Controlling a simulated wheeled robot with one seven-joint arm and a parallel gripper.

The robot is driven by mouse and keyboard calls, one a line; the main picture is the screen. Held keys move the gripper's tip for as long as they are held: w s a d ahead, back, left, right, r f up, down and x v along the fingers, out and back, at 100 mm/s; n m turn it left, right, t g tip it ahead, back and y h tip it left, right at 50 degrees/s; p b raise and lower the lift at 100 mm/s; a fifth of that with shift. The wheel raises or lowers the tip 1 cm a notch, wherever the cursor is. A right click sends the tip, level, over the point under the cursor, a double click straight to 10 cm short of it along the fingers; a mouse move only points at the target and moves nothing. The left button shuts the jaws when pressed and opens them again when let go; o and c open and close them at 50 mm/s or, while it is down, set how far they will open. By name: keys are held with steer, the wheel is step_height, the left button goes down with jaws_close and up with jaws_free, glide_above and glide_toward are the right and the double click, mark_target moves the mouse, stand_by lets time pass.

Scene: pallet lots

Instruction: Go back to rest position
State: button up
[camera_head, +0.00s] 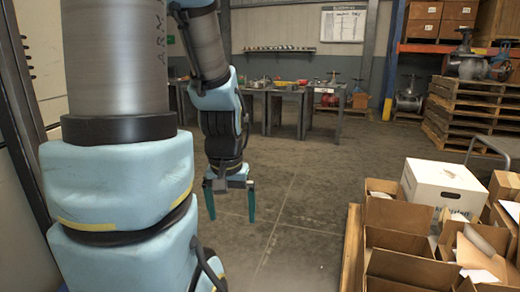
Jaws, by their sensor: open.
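My gripper (230,203) hangs at the end of my arm near the middle of the view, pointing down. Its two green fingers are spread apart with nothing between them. Grey floor shows behind and below it. My large arm links in pale blue and grey fill the left side and hide what lies behind them.
Open cardboard boxes (397,213) and a white box (443,187) stand at the lower right. Stacked wooden pallets (470,125) are at the right. Workbenches (285,92) with small items line the back. The concrete floor (310,190) between is clear.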

step_height(320, 180, up, 25)
steer(key=p, duration=2.2)
steer(key=shift+f, duration=0.15)
